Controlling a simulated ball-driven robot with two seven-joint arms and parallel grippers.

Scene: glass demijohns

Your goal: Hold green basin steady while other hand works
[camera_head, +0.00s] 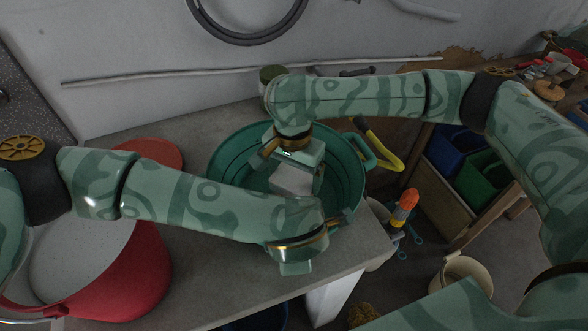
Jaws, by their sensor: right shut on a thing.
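The green basin (347,170) stands on the grey worktop near its right edge, with a handle on its right side. My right gripper (298,170) reaches down into the basin from above and is shut on a pale grey blocky thing (291,181); what this thing is, I cannot tell. My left gripper (293,266) is at the basin's near side, its wrist covering part of the near rim. Its fingertips are hidden, so I cannot see whether it touches the basin.
A large red tub (150,265) with a pale inside stands at the left. A yellow-handled tool (384,150) and an orange-tipped one (405,205) are right of the basin. Blue and green bins (483,175) sit under a bench. A cream bucket (466,275) stands lower right.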

